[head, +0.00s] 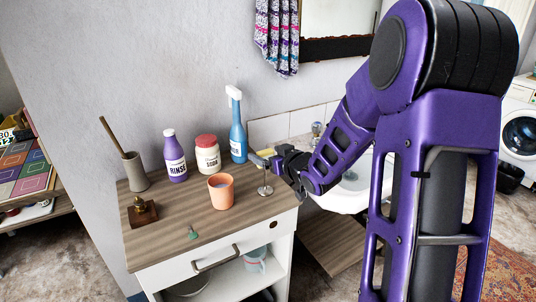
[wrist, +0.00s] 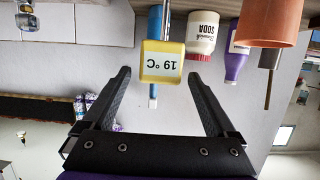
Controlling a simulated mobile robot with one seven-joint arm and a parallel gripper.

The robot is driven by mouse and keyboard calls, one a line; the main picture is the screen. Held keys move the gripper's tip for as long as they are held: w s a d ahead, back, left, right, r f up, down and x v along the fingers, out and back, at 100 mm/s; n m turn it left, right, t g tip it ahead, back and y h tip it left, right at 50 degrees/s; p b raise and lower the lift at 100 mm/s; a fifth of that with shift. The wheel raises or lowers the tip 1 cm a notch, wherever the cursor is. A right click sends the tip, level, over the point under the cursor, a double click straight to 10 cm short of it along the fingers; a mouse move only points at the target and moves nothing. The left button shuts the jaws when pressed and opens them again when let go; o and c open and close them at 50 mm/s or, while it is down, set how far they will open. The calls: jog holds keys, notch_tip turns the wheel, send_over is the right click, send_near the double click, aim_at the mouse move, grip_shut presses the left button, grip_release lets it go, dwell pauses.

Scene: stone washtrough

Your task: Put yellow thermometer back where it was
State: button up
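The yellow thermometer (wrist: 162,62), a small block reading "19 °C", shows in the wrist view, where the scene is upside down. It is between the lines of my two fingers, near their tips, with a gap on each side. My gripper (wrist: 160,73) is open, and neither finger touches the thermometer in that view. In the head view my gripper (head: 262,160) is over the right part of the wooden cabinet top (head: 165,235), by a small metal stand (head: 264,190). I cannot make out the thermometer there. What it rests on is not clear.
An orange cup (head: 221,192) is left of the metal stand. A brush holder (head: 135,172), brass object (head: 142,211) and small green item (head: 193,233) are further left.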

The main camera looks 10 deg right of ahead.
jog(key=shift+s+d+r, duration=0.1)
jog(key=shift+s+r, duration=0.05)
jog(key=shift+r, duration=0.1)
jog(key=p+v, duration=0.2)
jog(key=v, duration=0.9)
jog(key=shift+s, duration=0.35)
